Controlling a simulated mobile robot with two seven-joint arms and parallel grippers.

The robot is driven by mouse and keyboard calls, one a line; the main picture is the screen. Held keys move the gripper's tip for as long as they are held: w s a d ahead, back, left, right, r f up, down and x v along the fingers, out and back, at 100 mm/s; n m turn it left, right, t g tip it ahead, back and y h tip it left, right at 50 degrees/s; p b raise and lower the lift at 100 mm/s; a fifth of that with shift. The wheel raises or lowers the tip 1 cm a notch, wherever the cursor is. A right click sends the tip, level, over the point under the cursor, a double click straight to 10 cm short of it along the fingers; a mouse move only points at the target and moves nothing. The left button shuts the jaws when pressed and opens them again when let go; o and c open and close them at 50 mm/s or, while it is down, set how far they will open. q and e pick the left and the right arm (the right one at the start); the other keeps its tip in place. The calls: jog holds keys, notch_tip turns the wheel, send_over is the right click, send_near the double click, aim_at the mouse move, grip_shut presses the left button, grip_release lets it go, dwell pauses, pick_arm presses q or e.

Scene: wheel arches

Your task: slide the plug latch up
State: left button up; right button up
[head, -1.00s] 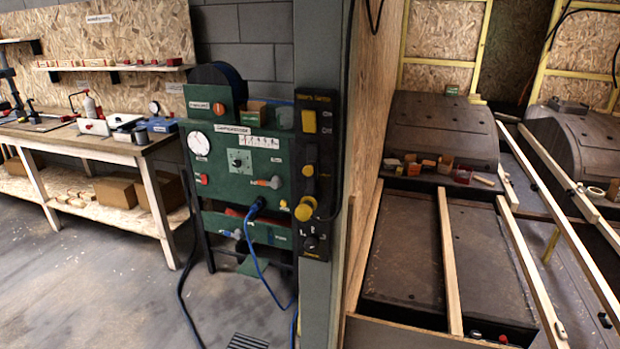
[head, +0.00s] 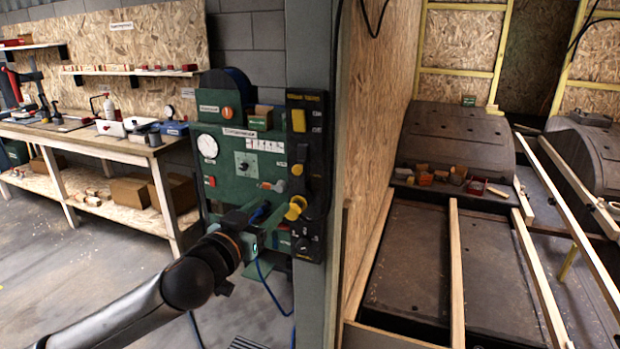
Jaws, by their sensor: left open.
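A narrow black panel (head: 313,150) is mounted on the grey post. It carries a yellow rectangular switch (head: 298,121) near its top and a small yellow tab (head: 297,170) on a dark slider below that. I cannot tell for sure which part is the plug latch. A round yellow plug or knob (head: 295,208) sits lower on the panel. My left gripper (head: 274,217) is open, with its fingertips just left of the yellow plug and below the small tab. I cannot tell whether it touches the plug. My right gripper is out of view.
The green machine panel (head: 231,178) with a gauge stands left of the post, partly behind my left arm. A blue hose (head: 268,288) hangs below my gripper. A workbench (head: 100,145) is at left. Dark wheel arches (head: 455,135) and wooden battens are at right.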

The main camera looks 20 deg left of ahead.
aim_at(296, 170)
pick_arm(q)
jog(key=w+p, duration=0.1)
jog(key=w, duration=0.3)
jog(key=w+r+p, duration=0.1)
jog(key=w, duration=0.3)
jog(key=w+a+p, duration=0.1)
jog(key=w, duration=0.3)
jog(key=shift+w+r, duration=0.25)
jog(key=shift+r, duration=0.15)
grip_shut()
dwell(1.1)
